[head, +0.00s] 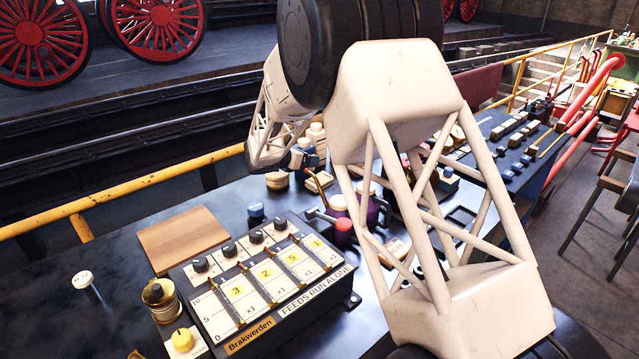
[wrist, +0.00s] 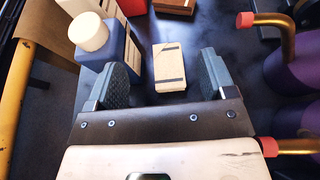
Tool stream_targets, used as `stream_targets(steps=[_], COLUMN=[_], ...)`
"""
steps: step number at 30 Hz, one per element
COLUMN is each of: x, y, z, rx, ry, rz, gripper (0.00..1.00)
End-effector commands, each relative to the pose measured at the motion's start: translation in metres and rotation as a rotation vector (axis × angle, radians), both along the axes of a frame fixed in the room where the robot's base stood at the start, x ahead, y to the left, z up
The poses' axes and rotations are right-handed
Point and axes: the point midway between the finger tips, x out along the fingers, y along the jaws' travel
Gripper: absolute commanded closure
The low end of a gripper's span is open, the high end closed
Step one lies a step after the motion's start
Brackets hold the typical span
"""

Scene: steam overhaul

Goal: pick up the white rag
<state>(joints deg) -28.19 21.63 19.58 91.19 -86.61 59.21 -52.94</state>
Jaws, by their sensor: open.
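A small off-white folded piece with a dark band across it, which looks like the white rag (wrist: 169,68), lies flat on the dark bench top in the wrist view. My gripper (wrist: 164,72) is open, with one grey padded finger on each side of the rag and a gap to both. Nothing is held. I cannot tell how far the fingertips are above the bench. In the head view a pale flat piece (head: 319,181), seemingly the same rag, shows just right of my gripper's end, whose fingers are mostly hidden there.
A blue bottle with a white cap (wrist: 91,33) stands close by the left finger. Purple vessels (wrist: 294,68) with copper pipes and red ends are at the right. A brown block (wrist: 176,5) lies beyond the rag. A yellow rail (head: 130,196) runs along the bench's far side.

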Motion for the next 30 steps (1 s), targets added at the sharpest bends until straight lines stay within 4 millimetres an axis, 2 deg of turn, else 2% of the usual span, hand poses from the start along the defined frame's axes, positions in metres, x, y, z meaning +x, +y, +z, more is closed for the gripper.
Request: stream_targets(steps=[1,3,6,9,15,30], x=[0.0,0.0,0.0,0.0,0.0,0.005], y=[0.0,0.0,0.0,0.0,0.0,-0.004], z=[-0.021,-0.044,-0.068,-0.084,-0.096,-0.099], rx=[-0.003,-0.003,-0.001,-0.001,0.001,0.0], ry=[0.005,0.005,0.002,0.001,-0.001,0.0], rz=[0.0,0.0,0.0,-0.001,0.0,-0.001], gripper=[0.23,0.23,0.23,0.23,0.23,0.23])
